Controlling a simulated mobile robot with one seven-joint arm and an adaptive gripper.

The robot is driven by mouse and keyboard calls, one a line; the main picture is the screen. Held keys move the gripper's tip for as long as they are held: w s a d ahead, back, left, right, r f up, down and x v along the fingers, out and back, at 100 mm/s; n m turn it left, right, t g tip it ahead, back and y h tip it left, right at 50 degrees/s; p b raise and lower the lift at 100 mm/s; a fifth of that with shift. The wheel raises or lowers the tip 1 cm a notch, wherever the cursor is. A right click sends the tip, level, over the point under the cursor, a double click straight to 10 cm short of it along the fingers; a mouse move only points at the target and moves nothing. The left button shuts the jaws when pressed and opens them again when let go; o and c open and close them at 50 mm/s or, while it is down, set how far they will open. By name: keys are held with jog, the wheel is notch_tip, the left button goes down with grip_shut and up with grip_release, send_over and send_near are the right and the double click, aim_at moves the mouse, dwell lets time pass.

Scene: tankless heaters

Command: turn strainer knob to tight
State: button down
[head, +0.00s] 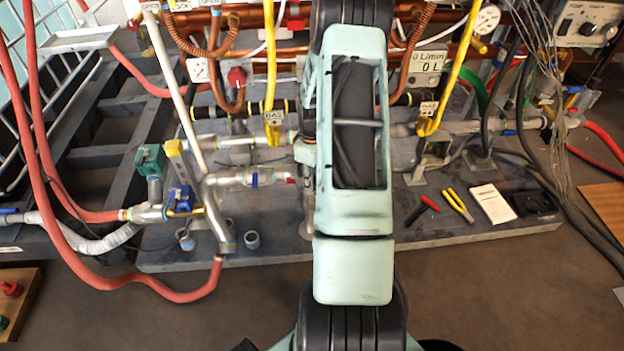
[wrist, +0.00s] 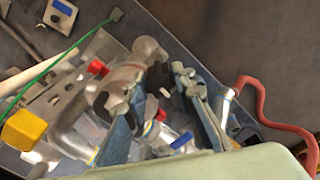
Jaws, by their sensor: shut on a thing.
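In the wrist view my gripper (wrist: 158,82) has its two blue-grey fingers on either side of a grey-brown metal fitting (wrist: 150,50), which seems to be the strainer with its knob. The fingers are closed on part of it. The contact is small and partly hidden by the fingers, so I cannot read the knob's angle or any tight mark. In the head view my arm covers the middle of the bench, and the gripper and strainer knob are hidden behind it.
Pipes and valves surround the fitting, including a yellow block (wrist: 25,130) and a red cap (wrist: 97,67) in the wrist view. In the head view a red hose (head: 150,283) loops at left. Pliers (head: 458,205) and a white card (head: 492,203) lie at right on the bench (head: 440,235).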

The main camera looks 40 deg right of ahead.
jog(key=m+p, duration=0.1)
jog(key=m, duration=0.7)
jog(key=m+p, duration=0.1)
jog(key=m, duration=0.2)
jog(key=shift+d+m, duration=0.1)
jog(key=shift+m, duration=2.2)
jog(key=c, duration=1.6)
grip_release()
notch_tip(320, 180, up, 12)
jog(key=shift+r, duration=0.1)
